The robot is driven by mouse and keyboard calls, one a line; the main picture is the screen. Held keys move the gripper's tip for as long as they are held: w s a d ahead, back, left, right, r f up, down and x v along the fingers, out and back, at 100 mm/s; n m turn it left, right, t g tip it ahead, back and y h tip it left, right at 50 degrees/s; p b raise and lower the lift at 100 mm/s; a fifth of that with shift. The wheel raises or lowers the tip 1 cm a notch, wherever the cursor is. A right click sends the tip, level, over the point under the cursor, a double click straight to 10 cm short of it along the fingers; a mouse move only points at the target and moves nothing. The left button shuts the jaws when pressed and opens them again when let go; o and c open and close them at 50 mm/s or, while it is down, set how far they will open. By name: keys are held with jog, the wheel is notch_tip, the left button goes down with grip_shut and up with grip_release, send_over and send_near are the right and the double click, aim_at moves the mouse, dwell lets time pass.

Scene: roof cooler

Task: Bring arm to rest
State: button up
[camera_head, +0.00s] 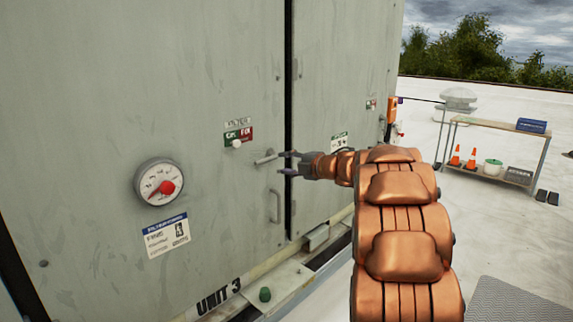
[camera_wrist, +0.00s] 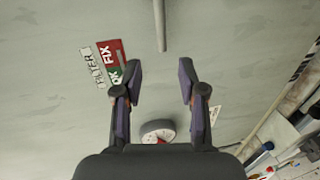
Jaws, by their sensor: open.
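My gripper (camera_head: 288,163) is open and empty in front of the grey cooler cabinet (camera_head: 85,95). In the head view its fingertips are close to a short metal lever handle (camera_head: 265,159) on the panel. I cannot tell whether they touch it. In the wrist view the two fingers (camera_wrist: 159,80) stand apart, with a bar-like handle (camera_wrist: 160,28) beyond their tips and nothing between them. My copper-coloured arm reaches forward from the lower right and hides part of the cabinet's right side.
A round gauge (camera_head: 159,182) with a red centre, a green and red filter sign (camera_head: 238,136) and a grab handle (camera_head: 274,206) are on the cabinet. A ledge (camera_head: 285,290) runs along its base. At right a metal table (camera_head: 495,126) holds a blue box (camera_head: 532,126); white roof surrounds it.

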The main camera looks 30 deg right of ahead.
jog(key=shift+r, duration=0.1)
notch_tip(320, 180, up, 4)
jog(key=s+r+m+h, duration=0.1)
jog(key=m+h, duration=0.6)
jog(key=s+f+m+g+h, duration=0.3)
jog(key=s+m, duration=0.3)
jog(key=s+a+f+m+g+y, duration=0.2)
jog(key=s+a+f+g, duration=0.2)
jog(key=s, duration=1)
jog(key=s+a+f+m+g+y, duration=0.2)
jog(key=s+a+f+g, duration=0.3)
jog(key=s+a+f, duration=0.5)
jog(key=s+a+f+m+g+y, duration=0.2)
jog(key=s+a+f+g, duration=0.3)
jog(key=s+a, duration=1)
jog(key=s+f+m, duration=0.1)
jog(key=s+f, duration=0.1)
jog(key=s, duration=0.1)
jog(key=shift+s, duration=0.2)
jog(key=shift+f, duration=0.1)
jog(key=shift+c, duration=0.2)
